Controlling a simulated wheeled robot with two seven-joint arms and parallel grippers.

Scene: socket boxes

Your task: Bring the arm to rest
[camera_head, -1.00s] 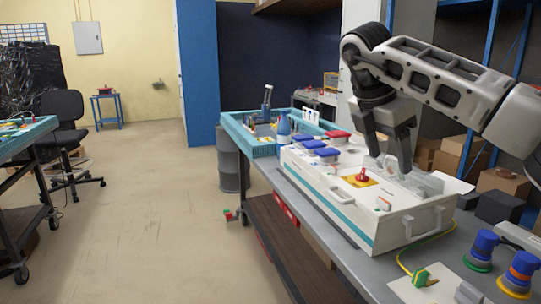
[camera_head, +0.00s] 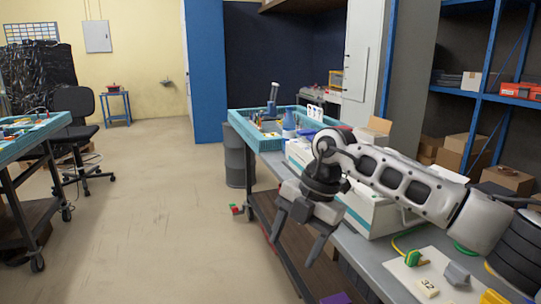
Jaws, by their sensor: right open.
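My right arm comes in from the right and reaches across the front of the workbench. Its gripper (camera_head: 296,238) points down, open and empty, with its two fingers spread apart. It hangs in front of the bench's left edge, over the lower shelf. My left gripper is not in view.
A teal tray (camera_head: 262,143) with tools and a blue bottle (camera_head: 289,125) stand at the bench's far end. A white board (camera_head: 424,270) with a green connector (camera_head: 412,258) lies near.

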